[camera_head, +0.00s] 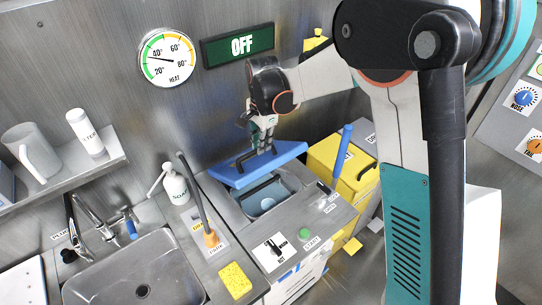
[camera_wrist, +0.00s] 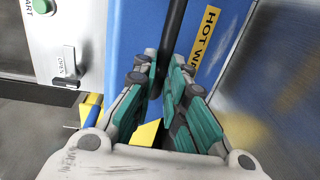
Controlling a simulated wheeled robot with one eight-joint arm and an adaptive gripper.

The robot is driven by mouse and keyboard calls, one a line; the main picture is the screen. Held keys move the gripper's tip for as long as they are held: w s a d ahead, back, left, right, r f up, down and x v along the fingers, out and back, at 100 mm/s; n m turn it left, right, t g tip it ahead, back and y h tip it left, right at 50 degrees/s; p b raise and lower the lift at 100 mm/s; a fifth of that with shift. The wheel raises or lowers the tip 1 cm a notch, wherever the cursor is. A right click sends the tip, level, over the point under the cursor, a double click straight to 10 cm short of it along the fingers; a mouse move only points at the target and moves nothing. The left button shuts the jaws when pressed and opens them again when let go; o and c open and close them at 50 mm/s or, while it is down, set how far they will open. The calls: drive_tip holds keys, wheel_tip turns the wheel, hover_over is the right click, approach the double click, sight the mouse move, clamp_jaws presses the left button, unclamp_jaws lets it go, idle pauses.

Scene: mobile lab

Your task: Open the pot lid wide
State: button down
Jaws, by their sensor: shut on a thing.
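The blue pot lid (camera_head: 285,155) is raised at a tilt over the square pot opening (camera_head: 268,197) in the steel counter. A pale blue inside shows below it. In the wrist view the blue lid (camera_wrist: 125,35) fills the upper middle, with a yellow "HOT" label (camera_wrist: 205,32) partly hidden by my fingers. My gripper (camera_head: 263,143) is at the lid's upper face, and its green-padded fingers (camera_wrist: 163,78) are shut on the black lid handle (camera_wrist: 174,35). The fingers hide part of the handle.
A sink (camera_head: 140,280), soap bottle (camera_head: 175,185) and yellow sponge (camera_head: 235,280) are to the left. A blue lever (camera_head: 343,150) rises right of the pot, beside a yellow box (camera_head: 345,170). A green button (camera_head: 304,233) and black knob (camera_head: 275,246) are in front. The wall is behind.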

drive_tip(key=w+a+r+p, duration=0.3)
drive_tip(key=w+a+r, duration=0.2)
drive_tip(key=w+a, duration=0.3)
drive_tip(key=shift+w+r, duration=0.15)
drive_tip(key=shift+w, duration=1.55)
drive_tip(key=c, duration=2.1)
unclamp_jaws()
drive_tip(key=o, duration=0.5)
drive_tip(key=shift+w+a+f, duration=0.15)
drive_tip(key=shift+a+f, duration=0.05)
drive_tip(key=shift+f, duration=0.05)
wheel_tip(320, 180, up, 12)
drive_tip(key=shift+d, duration=0.1)
